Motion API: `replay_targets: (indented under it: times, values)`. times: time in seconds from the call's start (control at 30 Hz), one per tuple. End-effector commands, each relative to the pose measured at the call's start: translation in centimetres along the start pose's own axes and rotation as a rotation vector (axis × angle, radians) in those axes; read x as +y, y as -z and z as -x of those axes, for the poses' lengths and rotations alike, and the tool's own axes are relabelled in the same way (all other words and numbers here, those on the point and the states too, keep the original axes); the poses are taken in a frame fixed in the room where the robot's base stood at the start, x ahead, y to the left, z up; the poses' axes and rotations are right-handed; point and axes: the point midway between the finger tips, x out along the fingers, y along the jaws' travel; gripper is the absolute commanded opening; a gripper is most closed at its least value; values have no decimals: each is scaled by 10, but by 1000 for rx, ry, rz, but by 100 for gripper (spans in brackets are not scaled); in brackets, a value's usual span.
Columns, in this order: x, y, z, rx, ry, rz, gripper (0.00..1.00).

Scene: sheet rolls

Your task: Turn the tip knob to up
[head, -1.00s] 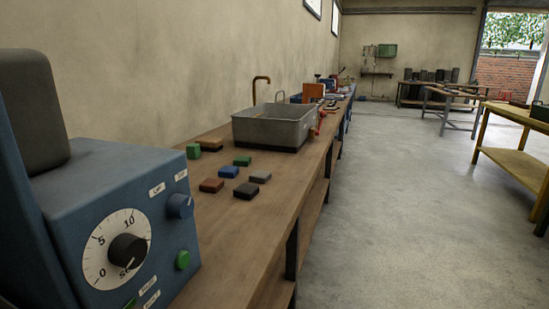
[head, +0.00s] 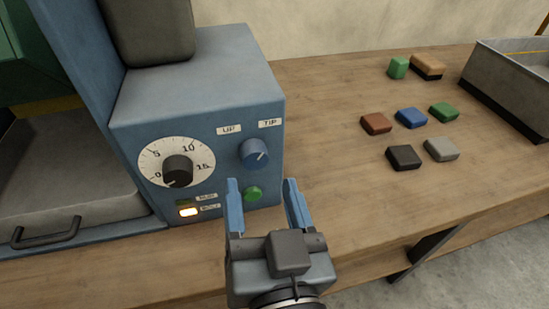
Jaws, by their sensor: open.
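The tip knob is a round blue knob (head: 254,153) on the front of a blue control box (head: 200,100) in the head view. A small pale mark on its face sits toward the right, on the side of the TIP label (head: 270,123). The UP label (head: 229,130) is above it to the left. My gripper (head: 262,184) is open and empty, with its two blue fingers pointing up the picture just below the knob. The fingers appear on either side of a green button (head: 253,194). Whether they touch the box cannot be told.
A black knob (head: 177,169) on a white dial and a lit amber lamp (head: 188,211) are left of the blue knob. Several coloured blocks (head: 410,117) and a grey basin (head: 510,85) are on the wooden bench (head: 330,100) to the right. Bench beside the box is clear.

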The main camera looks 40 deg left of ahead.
Motion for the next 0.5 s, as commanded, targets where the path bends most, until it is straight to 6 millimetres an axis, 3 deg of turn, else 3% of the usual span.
replay_targets:
  times: [0.23, 0.5]
  values:
    - [0, 1, -37, 1, 0, 1, 65]
    - [1, 0, -50, 1, -1, 2, 65]
